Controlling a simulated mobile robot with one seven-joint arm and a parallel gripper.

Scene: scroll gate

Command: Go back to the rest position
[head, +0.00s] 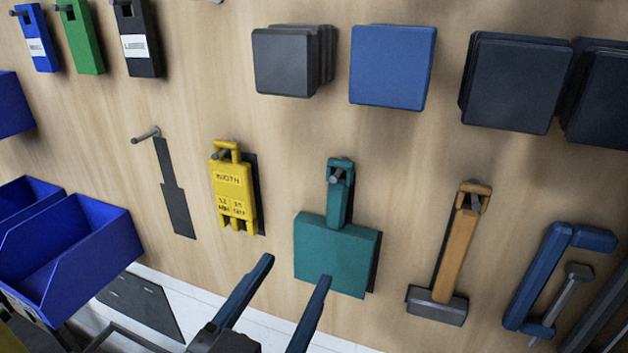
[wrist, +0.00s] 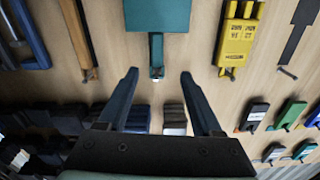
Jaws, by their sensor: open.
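My gripper (head: 296,269) is open and empty, its two dark blue fingers pointing up toward the pegboard wall below the teal scraper-shaped tool (head: 335,250). The wrist view shows the open fingers (wrist: 160,75) with nothing between them. The teal tool hangs on a peg by the hole in its handle. In the wrist view the teal tool (wrist: 157,18) appears upside down, beyond the fingertips. I cannot tell the exact gap between fingers and tool.
A yellow tool (head: 233,190) hangs left of the teal one, and an orange-handled hammer (head: 452,245) hangs right. An empty peg (head: 146,134) has a dark tool outline (head: 176,195) below it. Blue bins (head: 85,250) stick out at the left; dark and blue blocks (head: 392,68) line the upper wall.

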